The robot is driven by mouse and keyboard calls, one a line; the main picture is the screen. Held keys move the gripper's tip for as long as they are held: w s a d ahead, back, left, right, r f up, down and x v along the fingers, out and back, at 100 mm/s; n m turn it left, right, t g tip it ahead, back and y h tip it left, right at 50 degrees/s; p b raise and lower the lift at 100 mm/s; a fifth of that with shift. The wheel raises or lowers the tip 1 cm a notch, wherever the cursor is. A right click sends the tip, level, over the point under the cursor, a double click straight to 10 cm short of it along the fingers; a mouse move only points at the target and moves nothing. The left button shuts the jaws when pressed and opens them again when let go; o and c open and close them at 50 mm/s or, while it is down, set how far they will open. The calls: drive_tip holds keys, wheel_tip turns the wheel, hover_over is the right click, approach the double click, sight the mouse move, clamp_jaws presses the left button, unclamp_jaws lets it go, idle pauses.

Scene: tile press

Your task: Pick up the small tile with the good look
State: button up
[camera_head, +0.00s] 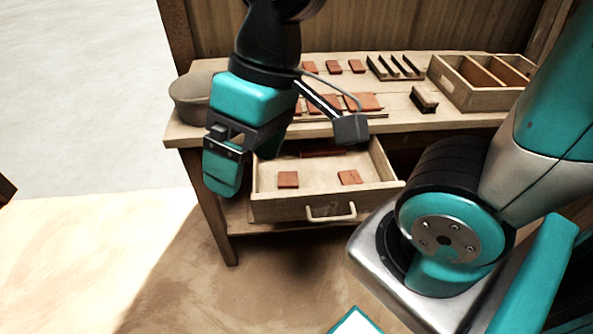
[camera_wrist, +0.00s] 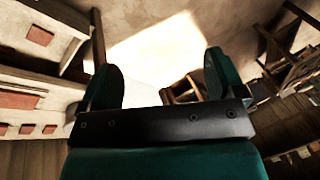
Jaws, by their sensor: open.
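Two small reddish tiles lie apart in the open drawer (camera_head: 262,207), a left tile (camera_head: 288,179) and a right tile (camera_head: 350,177). Several small tiles lie in a row at the back of the bench top, among them a back tile (camera_head: 333,66). Larger red tiles (camera_head: 366,102) lie nearer the front edge. I cannot tell from surface detail which small tile has the good look. My gripper (camera_head: 222,180) is in the air left of the drawer, touching no tile. In the wrist view its two fingers stand apart (camera_wrist: 162,78) with nothing between them.
The wooden bench (camera_head: 440,121) carries a dark slotted rack (camera_head: 395,67), a brush (camera_head: 424,100), a divided wooden box (camera_head: 462,92) and a rounded grey-brown object (camera_head: 190,98). The drawer has a pale handle (camera_head: 331,212).

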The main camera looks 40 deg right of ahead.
drive_tip(key=w+d+f+m+h+b, duration=0.1)
drive_tip(key=w+d+f+m, duration=0.1)
drive_tip(key=w+m, duration=0.2)
drive_tip(key=w+d+f+m+b, duration=0.1)
drive_tip(key=w+d+f+m, duration=0.1)
drive_tip(key=w+m, duration=0.15)
drive_tip(key=m+h+b, duration=0.3)
drive_tip(key=m+b, duration=0.2)
drive_tip(key=m, duration=1.8)
hover_over(288, 178)
wheel_tip(288, 178, down, 14)
wheel_tip(288, 178, down, 11)
drive_tip(key=shift+s+d+f, duration=0.1)
drive_tip(key=shift+d+f, duration=0.05)
drive_tip(key=shift+f, duration=3.2)
drive_tip(key=c, duration=1)
